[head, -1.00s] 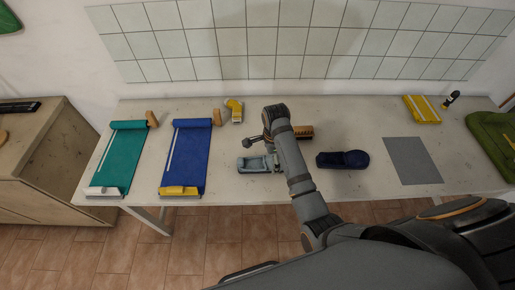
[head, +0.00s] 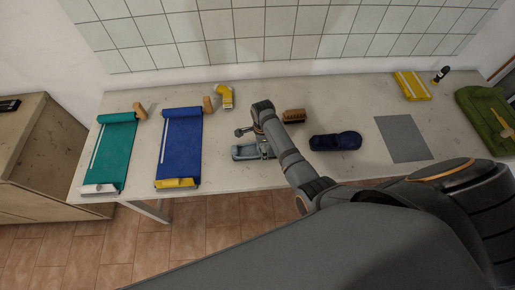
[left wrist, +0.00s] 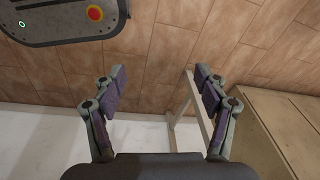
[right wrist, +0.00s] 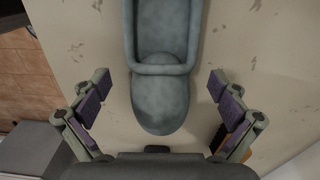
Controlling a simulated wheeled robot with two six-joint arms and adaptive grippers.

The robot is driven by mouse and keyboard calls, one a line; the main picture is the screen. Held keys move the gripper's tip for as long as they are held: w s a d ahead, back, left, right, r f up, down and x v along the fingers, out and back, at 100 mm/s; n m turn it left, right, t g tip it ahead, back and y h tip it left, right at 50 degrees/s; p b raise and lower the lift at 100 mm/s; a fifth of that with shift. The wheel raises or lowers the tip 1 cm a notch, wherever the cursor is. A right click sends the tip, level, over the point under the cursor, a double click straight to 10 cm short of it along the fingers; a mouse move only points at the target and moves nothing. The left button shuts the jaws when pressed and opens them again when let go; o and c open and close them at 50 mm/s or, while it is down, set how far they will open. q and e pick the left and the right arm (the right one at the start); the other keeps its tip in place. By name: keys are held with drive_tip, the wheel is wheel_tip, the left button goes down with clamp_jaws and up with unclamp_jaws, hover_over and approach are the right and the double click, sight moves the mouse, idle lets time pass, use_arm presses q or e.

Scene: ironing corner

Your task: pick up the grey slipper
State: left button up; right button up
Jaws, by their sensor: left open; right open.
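The grey slipper (head: 243,153) lies on the white table, partly behind my right arm in the head view. In the right wrist view the grey slipper (right wrist: 160,100) runs up the middle, its rounded closed end nearest the camera. My right gripper (right wrist: 157,86) is open and empty, its fingers apart on either side of the slipper; I cannot tell the height between them. My left gripper (left wrist: 160,82) is open and empty over the tiled floor, away from the slipper; it does not show in the head view.
A brown brush (head: 294,115) lies close behind the slipper. A dark blue slipper (head: 336,141) lies to the right, before a grey mat (head: 402,138). A yellow object (head: 225,97) stands behind.

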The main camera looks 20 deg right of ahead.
drive_tip(key=shift+w+a+f, duration=0.1)
drive_tip(key=shift+f, duration=0.75)
drive_tip(key=c, duration=0.9)
drive_tip(key=shift+c, duration=1.4)
use_arm(q)
drive_tip(key=shift+s+f, duration=0.1)
drive_tip(key=shift+s, duration=1.1)
use_arm(e)
drive_tip(key=shift+c, duration=0.6)
